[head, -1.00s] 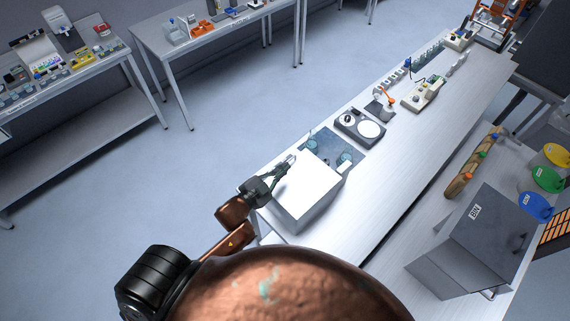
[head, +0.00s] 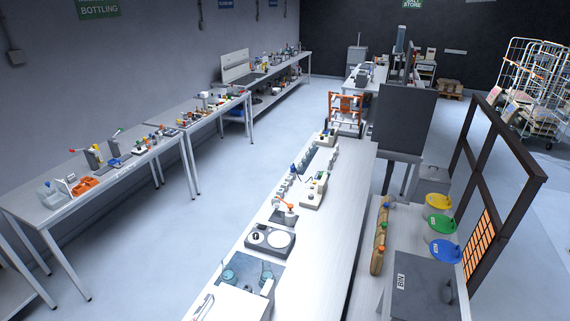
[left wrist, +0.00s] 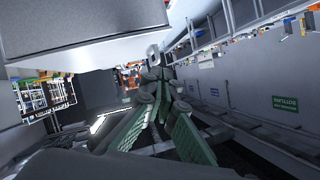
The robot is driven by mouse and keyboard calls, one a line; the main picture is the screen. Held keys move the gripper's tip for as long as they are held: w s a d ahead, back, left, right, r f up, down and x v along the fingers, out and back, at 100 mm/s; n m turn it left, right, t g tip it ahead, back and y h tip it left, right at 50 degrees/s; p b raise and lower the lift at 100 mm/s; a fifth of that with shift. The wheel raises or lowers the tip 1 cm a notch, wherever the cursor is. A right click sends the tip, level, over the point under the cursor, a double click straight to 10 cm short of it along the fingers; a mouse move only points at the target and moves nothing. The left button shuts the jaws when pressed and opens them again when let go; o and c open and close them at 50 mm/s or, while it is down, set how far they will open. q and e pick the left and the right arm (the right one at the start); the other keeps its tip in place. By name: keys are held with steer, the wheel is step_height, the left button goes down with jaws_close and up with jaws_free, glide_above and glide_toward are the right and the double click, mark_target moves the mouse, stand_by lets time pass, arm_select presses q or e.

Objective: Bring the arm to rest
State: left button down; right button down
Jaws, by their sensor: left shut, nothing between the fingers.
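My left gripper (left wrist: 154,88) fills the middle of the left wrist view. Its green-padded fingers are shut with nothing between them. A large pale box-like body (left wrist: 80,35) is close by at the upper left of that view; I cannot tell whether the gripper touches it. In the head view a white box (head: 240,305) stands at the near end of the long bench, cut by the lower edge. A small slim shape lies at its left side, too small to tell. My right gripper is in no view.
At right are a grey bin (head: 425,290) and yellow, green and blue lids (head: 440,223). The floor (head: 240,165) left of the bench is clear.

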arm_select(q)
steer(key=s+a+f+n+g+y, duration=0.25)
steer(key=s+f+n+g, duration=0.35)
steer(key=s+f+g, duration=0.7)
steer(key=s+f+t+h+b, duration=0.1)
steer(key=s+f+b, duration=0.25)
steer(key=f, duration=1.55)
steer(key=s+f+t+b, duration=0.15)
steer(key=f+b, duration=0.35)
steer(key=f, duration=1.4)
steer(key=s+f+g+b, duration=0.1)
steer(key=s+f+b, duration=0.3)
steer(key=s+f, duration=0.6)
steer(key=s+f+g+b, duration=0.1)
steer(key=s+f+b, duration=0.3)
steer(key=s+f, duration=0.6)
step_height(320, 180, down, 6)
steer(key=shift+s+d+f+m, duration=0.25)
steer(key=shift+s+m, duration=0.05)
steer(key=shift+m, duration=0.1)
